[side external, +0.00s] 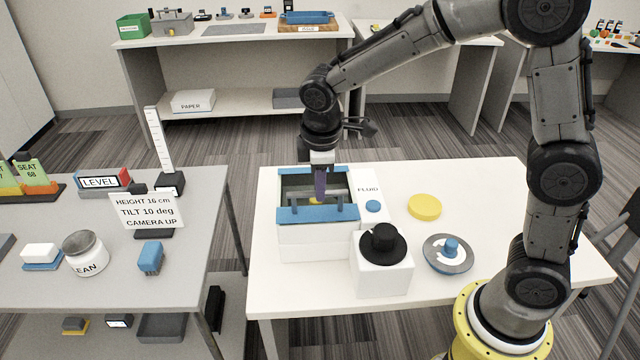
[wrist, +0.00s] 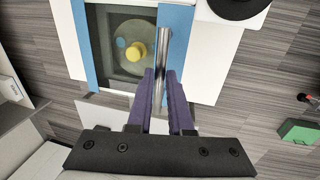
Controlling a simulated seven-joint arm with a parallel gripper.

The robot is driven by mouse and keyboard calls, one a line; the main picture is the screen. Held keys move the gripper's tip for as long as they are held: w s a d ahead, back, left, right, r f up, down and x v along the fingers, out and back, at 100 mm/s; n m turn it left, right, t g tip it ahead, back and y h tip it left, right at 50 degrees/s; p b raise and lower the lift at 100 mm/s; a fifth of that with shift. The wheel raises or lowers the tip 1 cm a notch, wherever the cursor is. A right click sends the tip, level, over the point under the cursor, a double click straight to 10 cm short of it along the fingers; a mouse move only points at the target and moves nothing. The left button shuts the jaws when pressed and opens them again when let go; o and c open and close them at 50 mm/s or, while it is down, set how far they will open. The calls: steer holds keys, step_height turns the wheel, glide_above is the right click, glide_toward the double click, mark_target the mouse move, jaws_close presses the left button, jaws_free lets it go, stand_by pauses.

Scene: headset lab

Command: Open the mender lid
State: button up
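The mender (side external: 310,240) is a white box with blue strips along its front and back top edges. Its top (wrist: 97,50) shows a dark framed window, with a pale disc (wrist: 122,62) bearing a yellow knob below. A grey metal handle bar (wrist: 164,42) runs across it, near the front blue strip (side external: 318,214). The lid looks level, though its outline is hard to make out. My gripper (side external: 320,192) points down over the mender, its purple fingers (wrist: 160,75) close on either side of the bar, with no clear gap. The exact contact is small and partly hidden.
A FLUID panel with a blue cap (side external: 373,206), a yellow disc (side external: 425,207) and a grey disc with a blue knob (side external: 449,254) lie to the right. The table's far right is clear.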

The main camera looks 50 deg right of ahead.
jaws_close()
steer(key=shift+r, duration=0.1)
stand_by(1.1)
